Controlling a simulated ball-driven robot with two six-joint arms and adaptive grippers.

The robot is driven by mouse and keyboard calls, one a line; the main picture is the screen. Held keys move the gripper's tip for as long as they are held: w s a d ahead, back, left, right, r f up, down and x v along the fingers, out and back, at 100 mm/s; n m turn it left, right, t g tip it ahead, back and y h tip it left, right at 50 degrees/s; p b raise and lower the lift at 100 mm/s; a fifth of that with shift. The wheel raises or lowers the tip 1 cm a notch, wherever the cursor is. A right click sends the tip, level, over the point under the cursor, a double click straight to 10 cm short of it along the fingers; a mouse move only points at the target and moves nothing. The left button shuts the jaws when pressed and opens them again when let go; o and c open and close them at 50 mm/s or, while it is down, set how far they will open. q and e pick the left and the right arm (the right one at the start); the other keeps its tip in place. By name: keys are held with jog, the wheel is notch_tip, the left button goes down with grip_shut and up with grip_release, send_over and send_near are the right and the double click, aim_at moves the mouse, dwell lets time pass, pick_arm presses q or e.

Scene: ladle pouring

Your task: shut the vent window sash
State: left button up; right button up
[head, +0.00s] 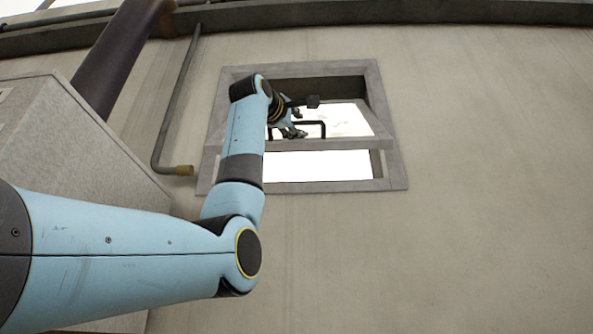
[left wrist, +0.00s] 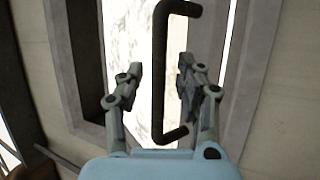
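The vent window sash (head: 345,144) shows in the head view inside the grey wall frame. It stands tilted, with a bright gap below its lower rail. Its black bracket handle (head: 323,130) is partly hidden behind my gripper. My left gripper (head: 290,120) is at the handle, at the left part of the opening. In the left wrist view the handle (left wrist: 158,70) runs upright between the two spread fingers of my left gripper (left wrist: 160,75), with space on both sides. I cannot tell how deep it sits between them. My right gripper is in neither view.
The window frame (head: 390,130) is set in a plain beige wall (head: 480,200). A thin pipe (head: 175,105) with a brass-coloured end runs down the wall left of it. A grey speckled box (head: 75,150) stands at the left. The wall to the right is clear.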

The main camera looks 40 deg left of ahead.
pick_arm(q)
grip_shut()
dwell(0.5)
